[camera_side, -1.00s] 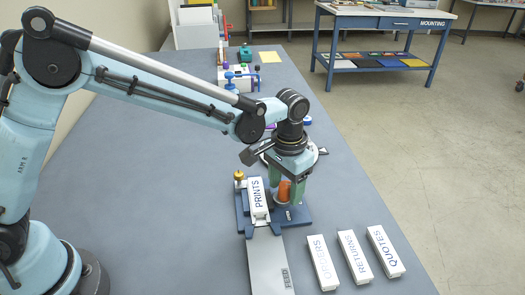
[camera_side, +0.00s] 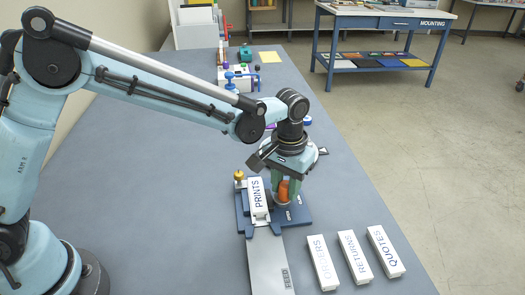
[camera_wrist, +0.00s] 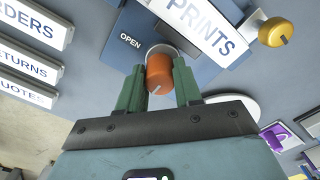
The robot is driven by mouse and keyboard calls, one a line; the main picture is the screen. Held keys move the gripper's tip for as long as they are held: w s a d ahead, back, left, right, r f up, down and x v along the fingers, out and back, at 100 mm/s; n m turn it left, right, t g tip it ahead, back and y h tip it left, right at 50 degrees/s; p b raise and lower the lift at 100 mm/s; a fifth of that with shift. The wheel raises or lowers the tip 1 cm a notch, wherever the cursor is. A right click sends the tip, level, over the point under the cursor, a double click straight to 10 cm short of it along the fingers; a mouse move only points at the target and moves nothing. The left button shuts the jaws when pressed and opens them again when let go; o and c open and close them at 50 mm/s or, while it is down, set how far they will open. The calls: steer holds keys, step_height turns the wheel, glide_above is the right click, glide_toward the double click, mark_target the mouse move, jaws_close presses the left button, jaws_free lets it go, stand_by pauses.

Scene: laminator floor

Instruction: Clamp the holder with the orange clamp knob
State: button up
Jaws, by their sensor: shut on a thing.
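The orange clamp knob (camera_side: 284,190) stands on the blue fixture base (camera_side: 300,215). My gripper (camera_side: 286,192) points down and is shut on the knob; in the wrist view the green fingers (camera_wrist: 159,78) flank the knob (camera_wrist: 160,73) on both sides. A pale pointer line shows on the knob's top. An OPEN label (camera_wrist: 130,40) is on the base near it. The white holder (camera_side: 257,200) marked PRINTS sits in the fixture, left of the knob, and shows partly in the wrist view (camera_wrist: 200,22). The holder's clamped state cannot be told.
A brass knob (camera_side: 239,176) stands at the fixture's left corner. A grey plate (camera_side: 268,265) extends toward the front. White blocks marked ORDERS (camera_side: 322,263), RETURNS (camera_side: 355,257) and QUOTES (camera_side: 385,251) lie at the right.

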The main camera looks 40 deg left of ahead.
mark_target(285, 184)
steer(key=o, duration=1)
steer(key=shift+o, duration=0.2)
steer(key=shift+r, duration=0.1)
step_height(285, 184, up, 12)
steer(key=shift+a, duration=0.1)
steer(key=s+a+f+t, duration=0.1)
steer(key=s+a+t, duration=0.6)
steer(key=s+a, duration=0.7)
steer(key=a, duration=0.4)
steer(key=shift+f, duration=0.2)
